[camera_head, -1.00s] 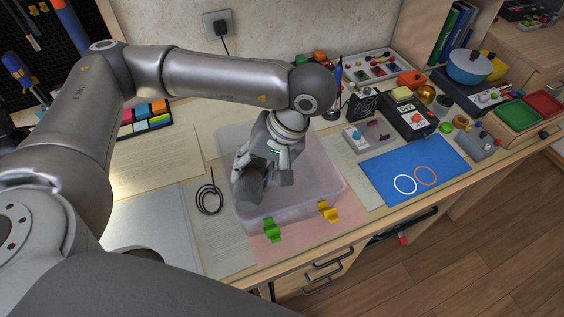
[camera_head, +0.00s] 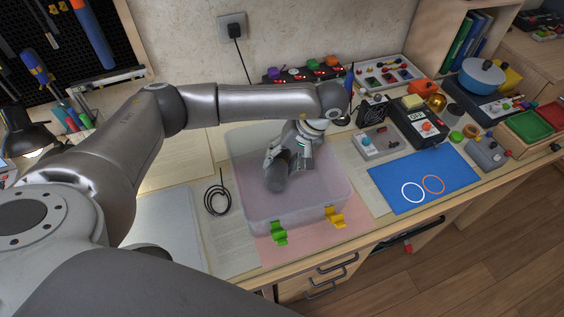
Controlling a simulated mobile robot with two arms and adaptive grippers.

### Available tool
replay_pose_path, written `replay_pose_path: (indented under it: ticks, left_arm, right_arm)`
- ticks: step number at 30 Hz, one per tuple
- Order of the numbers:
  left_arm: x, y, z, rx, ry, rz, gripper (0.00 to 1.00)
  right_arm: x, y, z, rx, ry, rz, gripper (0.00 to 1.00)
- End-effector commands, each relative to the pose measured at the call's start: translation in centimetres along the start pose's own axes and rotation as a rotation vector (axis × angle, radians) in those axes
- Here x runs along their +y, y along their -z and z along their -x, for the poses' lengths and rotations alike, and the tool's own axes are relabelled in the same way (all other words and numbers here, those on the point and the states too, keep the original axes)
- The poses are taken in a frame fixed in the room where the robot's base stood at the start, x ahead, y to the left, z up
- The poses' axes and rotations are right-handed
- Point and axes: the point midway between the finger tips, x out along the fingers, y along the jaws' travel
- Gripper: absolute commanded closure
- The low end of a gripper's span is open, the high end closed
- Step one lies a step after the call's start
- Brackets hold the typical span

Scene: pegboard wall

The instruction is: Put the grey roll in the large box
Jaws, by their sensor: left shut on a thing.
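The large box (camera_head: 248,213) is a translucent, open bin on the worktop, with a green clip (camera_head: 279,232) and a yellow clip (camera_head: 335,217) on its front. My left gripper (camera_head: 291,158) reaches over its back part and is shut on the grey roll (camera_head: 278,173), a dark grey cylinder. The roll is tilted and shows within the box's outline. I cannot tell whether it touches the floor of the box. The gripper partly hides the roll's upper end. My right gripper is not in view.
A coiled black cable (camera_head: 217,198) lies left of the box. A blue mat (camera_head: 424,182) with a white and an orange ring lies to the right. Small devices (camera_head: 377,143) stand behind the mat. A rack with coloured knobs (camera_head: 303,72) stands at the back.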

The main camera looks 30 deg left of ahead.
Motion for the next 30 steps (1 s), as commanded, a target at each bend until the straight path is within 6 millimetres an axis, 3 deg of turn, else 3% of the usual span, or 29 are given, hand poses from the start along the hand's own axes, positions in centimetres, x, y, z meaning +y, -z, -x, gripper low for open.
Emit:
replay_pose_path:
  ticks: [4,15,16,20,30]
  left_arm:
    - [0.7,-0.1,-1.5,-0.003,0.000,-0.001,0.80]
    - [0.9,0.0,-2.0,0.000,-0.001,0.000,0.80]
    - [0.9,0.0,-1.9,0.000,-0.001,0.000,0.49]
    - [0.9,0.0,-1.9,-0.001,0.000,0.000,0.32]
    - [0.8,-0.1,-1.8,-0.001,0.000,0.000,0.31]
  right_arm:
    - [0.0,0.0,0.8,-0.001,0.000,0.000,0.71]
    - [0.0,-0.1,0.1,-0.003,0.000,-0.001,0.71]
    - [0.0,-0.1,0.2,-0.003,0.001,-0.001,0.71]
    - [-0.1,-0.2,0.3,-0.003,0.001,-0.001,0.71]
    - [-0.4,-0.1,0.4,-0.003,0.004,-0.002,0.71]
